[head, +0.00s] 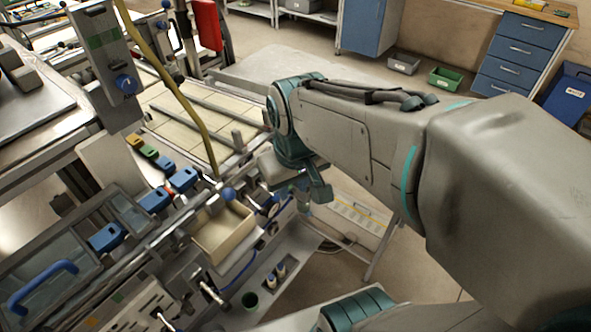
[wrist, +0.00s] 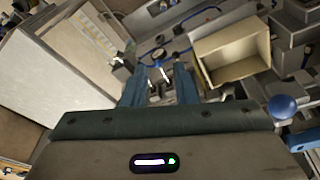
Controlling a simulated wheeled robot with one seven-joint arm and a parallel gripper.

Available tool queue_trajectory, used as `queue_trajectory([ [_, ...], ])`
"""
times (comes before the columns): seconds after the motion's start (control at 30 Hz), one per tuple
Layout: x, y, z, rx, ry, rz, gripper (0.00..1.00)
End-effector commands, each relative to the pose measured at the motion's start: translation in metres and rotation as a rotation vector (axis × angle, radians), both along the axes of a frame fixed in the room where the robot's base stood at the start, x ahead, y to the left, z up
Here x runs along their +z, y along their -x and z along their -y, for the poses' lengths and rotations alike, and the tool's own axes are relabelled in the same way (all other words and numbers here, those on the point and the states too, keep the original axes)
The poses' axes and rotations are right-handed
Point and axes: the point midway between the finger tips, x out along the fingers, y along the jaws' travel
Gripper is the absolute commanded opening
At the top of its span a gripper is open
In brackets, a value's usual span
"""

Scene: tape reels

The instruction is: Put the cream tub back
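The cream tub (head: 236,243) is an open, box-shaped container at the front of the machine, left of my gripper in the head view. It also shows in the wrist view (wrist: 238,69), right of the fingers and apart from them; its inside looks empty. My gripper (head: 304,208) hangs over the machine's front right edge, partly hidden by my own arm. In the wrist view its two blue fingers (wrist: 158,84) stand apart with nothing held between them.
A blue ball knob (head: 228,194) stands close to the tub's rim and also shows in the wrist view (wrist: 282,106). Several blue clamps (head: 154,200) lie left of the tub. Open floor is at right.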

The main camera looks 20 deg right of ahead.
Motion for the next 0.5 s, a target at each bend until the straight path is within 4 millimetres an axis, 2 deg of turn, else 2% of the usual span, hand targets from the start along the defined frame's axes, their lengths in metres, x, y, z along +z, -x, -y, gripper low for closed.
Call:
queue_trajectory([
  [0.1, -0.004, 0.02, 0.013, -0.082, -0.024, 0.041, 0.26],
  [0.2, -0.007, 0.029, 0.017, -0.122, -0.037, 0.06, 0.26],
  [0.5, -0.008, 0.032, 0.019, -0.137, -0.042, 0.066, 0.26],
])
